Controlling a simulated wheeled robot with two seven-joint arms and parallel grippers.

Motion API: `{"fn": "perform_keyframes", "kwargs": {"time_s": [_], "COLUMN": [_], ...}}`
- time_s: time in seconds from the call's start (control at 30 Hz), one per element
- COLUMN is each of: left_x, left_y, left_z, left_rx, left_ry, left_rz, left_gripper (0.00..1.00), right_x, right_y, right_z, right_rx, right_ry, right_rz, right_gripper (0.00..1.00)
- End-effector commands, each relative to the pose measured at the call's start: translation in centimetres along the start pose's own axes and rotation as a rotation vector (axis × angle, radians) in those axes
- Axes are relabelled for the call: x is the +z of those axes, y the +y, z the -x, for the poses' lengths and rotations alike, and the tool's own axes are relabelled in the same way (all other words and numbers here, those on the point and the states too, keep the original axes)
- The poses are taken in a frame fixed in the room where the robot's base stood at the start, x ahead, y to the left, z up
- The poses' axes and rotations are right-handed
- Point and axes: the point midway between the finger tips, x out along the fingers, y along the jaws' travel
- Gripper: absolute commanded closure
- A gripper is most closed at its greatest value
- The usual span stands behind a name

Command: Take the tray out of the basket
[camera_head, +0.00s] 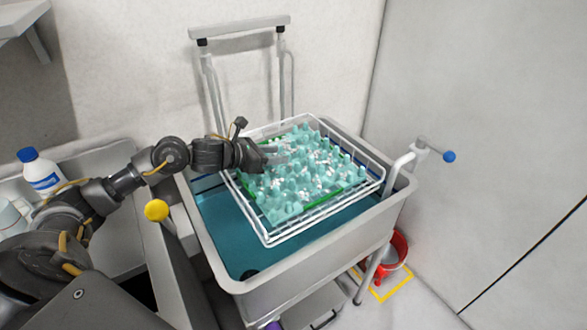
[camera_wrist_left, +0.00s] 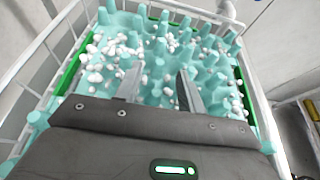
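A teal egg tray (camera_head: 283,205) with many upright pegs and small white pieces on it lies in a white wire basket (camera_head: 268,240). The basket sits over a grey basin. My left gripper (camera_head: 283,154) reaches in from the left over the tray's far left part. In the left wrist view the tray (camera_wrist_left: 152,92) fills the basket (camera_wrist_left: 50,58), and the two fingers of my left gripper (camera_wrist_left: 160,88) are apart, pointing at the tray. Nothing shows held between them. I cannot tell whether the fingertips touch the tray. My right gripper is not in view.
The grey basin (camera_head: 300,272) holds blue-green liquid (camera_head: 222,232). A blue-knobbed lever (camera_head: 449,156) stands at its right and a yellow knob (camera_head: 156,210) at its left. A white bottle (camera_head: 40,178) stands far left. A red bucket (camera_head: 396,250) is on the floor.

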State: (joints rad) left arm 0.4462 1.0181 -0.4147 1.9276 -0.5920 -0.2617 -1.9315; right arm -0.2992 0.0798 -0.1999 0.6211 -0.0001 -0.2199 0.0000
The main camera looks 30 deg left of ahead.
Motion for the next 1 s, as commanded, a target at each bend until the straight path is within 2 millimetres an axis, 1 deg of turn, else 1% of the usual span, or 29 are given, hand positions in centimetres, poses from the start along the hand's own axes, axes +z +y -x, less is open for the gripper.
{"fn": "perform_keyframes", "kwargs": {"time_s": [0.07, 0.13, 0.27, 0.4, 0.5, 0.7, 0.77, 1.0], "left_x": [0.1, 0.2, 0.2, -0.1, -0.2, -0.3, -0.3, -0.3], "left_y": [0.0, -0.1, 0.0, 0.0, 0.0, 0.1, 0.1, 0.1], "left_z": [-0.2, -0.9, -2.9, -4.6, -5.1, -5.2, -5.2, -5.2], "left_rx": [0.000, -0.002, -0.002, -0.001, 0.000, 0.000, 0.000, 0.000], "left_ry": [0.000, -0.001, -0.001, -0.001, 0.000, 0.000, 0.000, 0.000], "left_rz": [0.002, 0.003, 0.006, 0.002, 0.001, 0.000, 0.000, 0.000], "left_gripper": [0.61, 0.61, 0.61, 0.61, 0.61, 0.61, 0.67, 0.99], "right_x": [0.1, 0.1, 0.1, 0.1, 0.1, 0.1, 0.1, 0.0], "right_y": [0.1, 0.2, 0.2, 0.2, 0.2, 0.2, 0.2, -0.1], "right_z": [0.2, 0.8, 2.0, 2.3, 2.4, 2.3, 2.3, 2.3], "right_rx": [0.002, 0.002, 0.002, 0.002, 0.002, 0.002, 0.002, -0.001], "right_ry": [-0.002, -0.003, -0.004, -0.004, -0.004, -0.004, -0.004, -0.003], "right_rz": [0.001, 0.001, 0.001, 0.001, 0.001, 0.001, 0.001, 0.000], "right_gripper": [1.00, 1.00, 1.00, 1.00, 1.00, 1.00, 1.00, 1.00]}}
